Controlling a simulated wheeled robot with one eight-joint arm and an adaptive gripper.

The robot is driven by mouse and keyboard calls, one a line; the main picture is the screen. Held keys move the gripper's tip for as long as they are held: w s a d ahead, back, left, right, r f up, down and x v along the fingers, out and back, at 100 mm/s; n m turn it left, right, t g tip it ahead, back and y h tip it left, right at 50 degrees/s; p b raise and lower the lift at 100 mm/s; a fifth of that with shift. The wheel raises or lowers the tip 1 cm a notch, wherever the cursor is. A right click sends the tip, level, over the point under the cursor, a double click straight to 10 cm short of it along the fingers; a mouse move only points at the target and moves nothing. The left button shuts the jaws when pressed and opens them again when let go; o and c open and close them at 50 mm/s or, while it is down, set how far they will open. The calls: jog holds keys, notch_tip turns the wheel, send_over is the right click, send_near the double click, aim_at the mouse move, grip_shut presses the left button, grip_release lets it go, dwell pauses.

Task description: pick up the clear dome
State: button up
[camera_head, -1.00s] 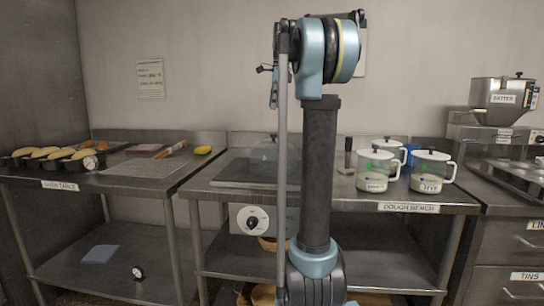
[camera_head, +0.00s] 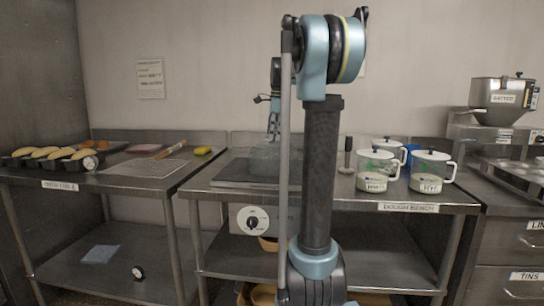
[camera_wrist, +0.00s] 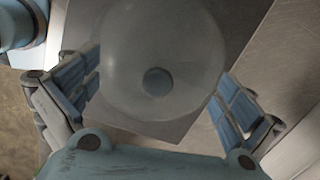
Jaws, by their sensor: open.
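The clear dome (camera_head: 264,158) stands on a dark flat plate (camera_head: 232,172) on the dough bench, partly hidden behind my arm. In the wrist view the dome (camera_wrist: 130,45) is seen from above, with a round dark knob (camera_wrist: 157,82) at its middle. My gripper (camera_head: 273,132) is above the dome, fingers pointing down. In the wrist view my gripper (camera_wrist: 155,90) is open, one finger on each side of the dome's knob. I cannot tell whether the fingers touch the dome.
Several lidded clear jugs (camera_head: 376,168) and an upright dark-handled tool (camera_head: 347,155) stand to the right on the dough bench (camera_head: 410,208). A batter hopper (camera_head: 500,100) is at far right.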

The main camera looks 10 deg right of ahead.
jog(key=shift+f, duration=0.15)
jog(key=shift+s, duration=0.1)
jog(key=c, duration=1.8)
